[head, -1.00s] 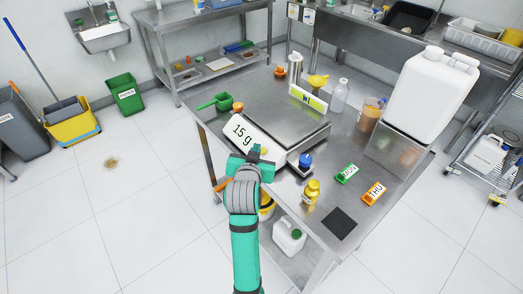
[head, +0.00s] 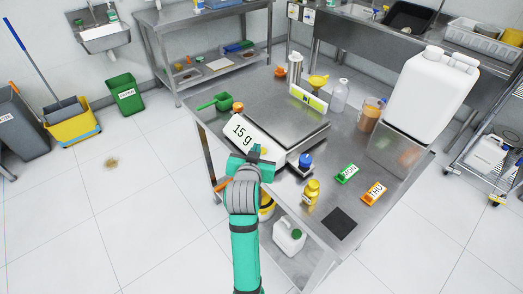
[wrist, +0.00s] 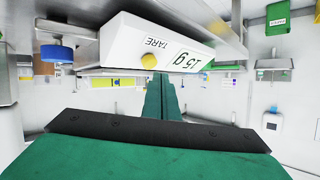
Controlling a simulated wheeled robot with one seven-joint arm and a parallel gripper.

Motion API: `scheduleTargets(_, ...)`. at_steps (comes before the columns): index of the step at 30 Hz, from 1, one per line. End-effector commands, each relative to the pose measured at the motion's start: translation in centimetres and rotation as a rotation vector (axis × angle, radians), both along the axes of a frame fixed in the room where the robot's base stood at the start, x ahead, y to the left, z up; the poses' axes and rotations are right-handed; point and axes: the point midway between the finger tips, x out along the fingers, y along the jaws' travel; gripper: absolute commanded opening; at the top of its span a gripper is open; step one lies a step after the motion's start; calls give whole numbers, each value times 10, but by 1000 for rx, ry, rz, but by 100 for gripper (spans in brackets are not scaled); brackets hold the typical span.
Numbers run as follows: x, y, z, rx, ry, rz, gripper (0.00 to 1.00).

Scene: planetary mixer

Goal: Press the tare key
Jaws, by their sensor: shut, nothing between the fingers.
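The scale (head: 293,108) stands on the steel table, with its white front panel (head: 246,133) tilted and reading "15 g". In the wrist view the panel (wrist: 203,42) appears upside down, and the round yellow tare key (wrist: 149,61) sits beside the word TARE. My gripper (head: 255,152) is at the panel's lower right end in the head view. In the wrist view my green fingers (wrist: 160,82) are shut together and empty, with their tips very close to the key, just right of it. I cannot tell whether they touch it.
A green scoop (head: 221,101) lies beyond the panel. A big white canister (head: 432,97) stands at the right. Green and orange day labels (head: 347,173) lie on the table.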

Motion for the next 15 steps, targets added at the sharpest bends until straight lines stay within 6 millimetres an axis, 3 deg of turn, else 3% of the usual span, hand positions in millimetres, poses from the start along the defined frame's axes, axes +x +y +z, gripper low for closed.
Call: scheduleTargets(15, 3, -4, -6, 0, 0, 0, 0)
